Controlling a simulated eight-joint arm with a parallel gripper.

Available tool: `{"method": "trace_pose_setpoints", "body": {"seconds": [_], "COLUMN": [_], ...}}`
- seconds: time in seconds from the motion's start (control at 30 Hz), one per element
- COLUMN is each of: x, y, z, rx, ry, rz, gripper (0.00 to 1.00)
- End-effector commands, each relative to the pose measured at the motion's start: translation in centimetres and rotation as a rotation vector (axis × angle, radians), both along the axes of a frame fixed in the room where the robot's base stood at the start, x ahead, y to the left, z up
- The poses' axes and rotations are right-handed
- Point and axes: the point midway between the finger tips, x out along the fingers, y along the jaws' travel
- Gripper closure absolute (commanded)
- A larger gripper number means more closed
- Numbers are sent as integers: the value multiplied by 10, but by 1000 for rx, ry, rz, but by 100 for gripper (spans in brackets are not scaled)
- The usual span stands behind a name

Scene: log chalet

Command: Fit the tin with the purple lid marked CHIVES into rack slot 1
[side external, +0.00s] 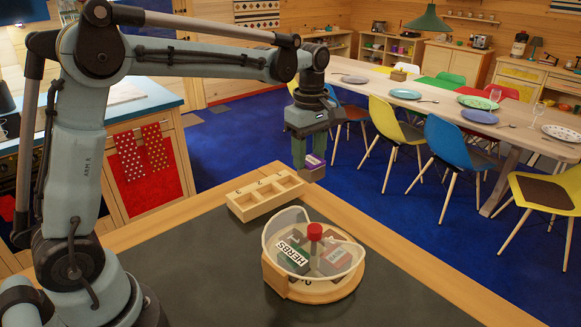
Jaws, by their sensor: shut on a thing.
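My gripper (311,158) points down and is shut on a small tin with a purple lid (315,160). The tin has a brownish body, and a pale patch shows on it. The lettering is too small to read. The gripper holds the tin in the air, just right of and above the right end of the wooden rack (250,213) in the picture. The rack lies on the dark worktop and has three open compartments in a row, which look empty.
A round wooden carousel (310,291) with a clear guard and red knob (315,231) stands in front of the rack. It holds several tins, one marked HERBS (292,254). The dark worktop (200,265) is clear left of it. A dining table (420,100) stands behind.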

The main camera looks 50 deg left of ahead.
Motion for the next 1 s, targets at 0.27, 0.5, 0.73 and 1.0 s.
{"method": "trace_pose_setpoints", "body": {"seconds": [0.27, 0.5, 0.73, 1.0], "x": [13, 26, 33, 33], "y": [45, 91, 114, 115], "z": [-27, -56, -70, -100], "rx": [0, 0, 0, 0], "ry": [0, 0, 0, 0], "rz": [16, 13, 10, 9], "gripper": [89, 89, 89, 89]}}
